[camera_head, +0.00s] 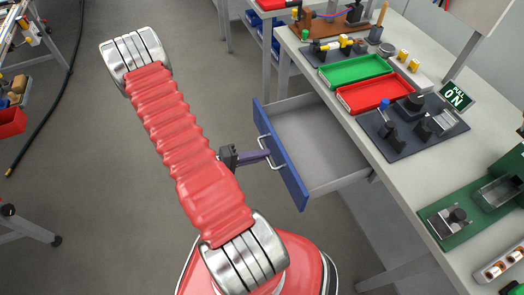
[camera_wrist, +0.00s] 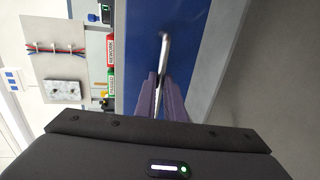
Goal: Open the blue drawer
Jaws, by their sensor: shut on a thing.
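The blue drawer (camera_head: 281,156) is under the workbench and stands pulled out, with its empty grey inside (camera_head: 318,143) showing in the head view. Its blue front also fills the upper middle of the wrist view (camera_wrist: 190,45). A metal bar handle (camera_head: 262,144) is on the front; it shows in the wrist view (camera_wrist: 164,48) too. My gripper (camera_head: 266,155) is at the handle, and its purple fingers (camera_wrist: 161,97) are shut around the bar. The fingers hide part of the handle.
The workbench (camera_head: 405,182) carries a green tray (camera_head: 345,70), a red tray (camera_head: 378,94) and a dark plate with knobs (camera_head: 412,128). A bench leg stands below the drawer. Grey floor (camera_head: 90,190) is clear left of my arm; a black cable (camera_head: 62,95) lies farther left.

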